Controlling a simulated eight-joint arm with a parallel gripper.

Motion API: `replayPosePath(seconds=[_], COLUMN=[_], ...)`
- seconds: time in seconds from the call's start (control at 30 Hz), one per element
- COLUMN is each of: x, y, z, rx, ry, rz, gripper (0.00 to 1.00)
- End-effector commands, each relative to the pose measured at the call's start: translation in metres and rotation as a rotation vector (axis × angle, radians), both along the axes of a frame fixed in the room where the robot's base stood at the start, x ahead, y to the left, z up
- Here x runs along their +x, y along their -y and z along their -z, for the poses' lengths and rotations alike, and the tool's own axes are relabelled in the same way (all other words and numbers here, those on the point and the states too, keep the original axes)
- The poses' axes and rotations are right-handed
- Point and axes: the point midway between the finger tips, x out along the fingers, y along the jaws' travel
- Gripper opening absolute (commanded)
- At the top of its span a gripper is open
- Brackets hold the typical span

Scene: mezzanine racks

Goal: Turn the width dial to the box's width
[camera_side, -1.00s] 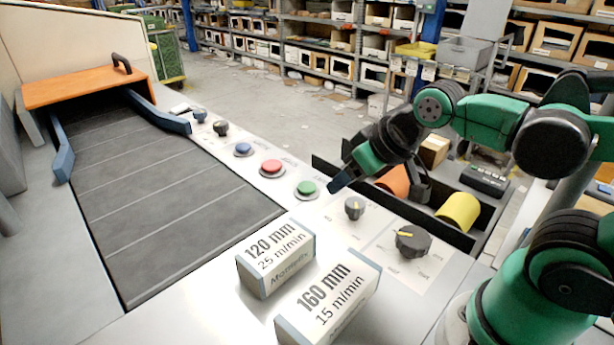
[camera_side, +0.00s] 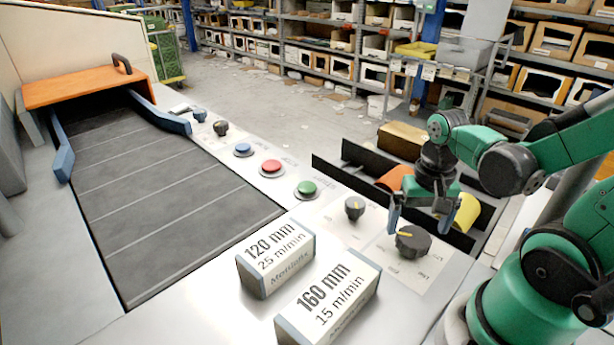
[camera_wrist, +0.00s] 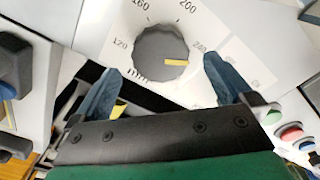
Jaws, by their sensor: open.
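The large black dial (camera_side: 413,241) with a yellow pointer sits on the white panel. The wrist view shows this dial (camera_wrist: 160,55) with a scale reading 120, 160, 200 and a higher, blurred number. Its pointer is past 200, toward that blurred number. My gripper (camera_side: 419,224) is open just above the dial; in the wrist view its blue fingers (camera_wrist: 163,68) stand on either side, apparently not touching it. A box marked 120 mm, 25 m/min (camera_side: 277,258) and a box marked 160 mm, 15 m/min (camera_side: 328,303) lie on the panel left of the dial.
A smaller dial (camera_side: 354,208), green (camera_side: 307,189), red (camera_side: 271,167) and blue (camera_side: 243,149) buttons run along the panel. A conveyor (camera_side: 170,200) with an orange-topped entry (camera_side: 80,87) is left. A dark bin (camera_side: 345,177) with orange and yellow rolls stands behind the dials.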

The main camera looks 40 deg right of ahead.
Motion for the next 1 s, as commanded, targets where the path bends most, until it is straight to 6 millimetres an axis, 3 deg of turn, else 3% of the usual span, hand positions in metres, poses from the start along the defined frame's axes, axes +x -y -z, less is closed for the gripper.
replayPosePath(seconds=[0.4, 0.8, 0.87, 1.0], x=[0.0, 0.0, 0.0, 0.0], y=[0.0, 0.0, 0.0, 0.0], z=[0.027, 0.029, 0.029, 0.029], rx=[-0.002, -0.002, -0.002, -0.002], ry=[0.001, 0.001, 0.001, 0.001], rz=[-0.003, -0.003, -0.003, -0.003], gripper=[1.0, 1.0, 0.89, 0.49])
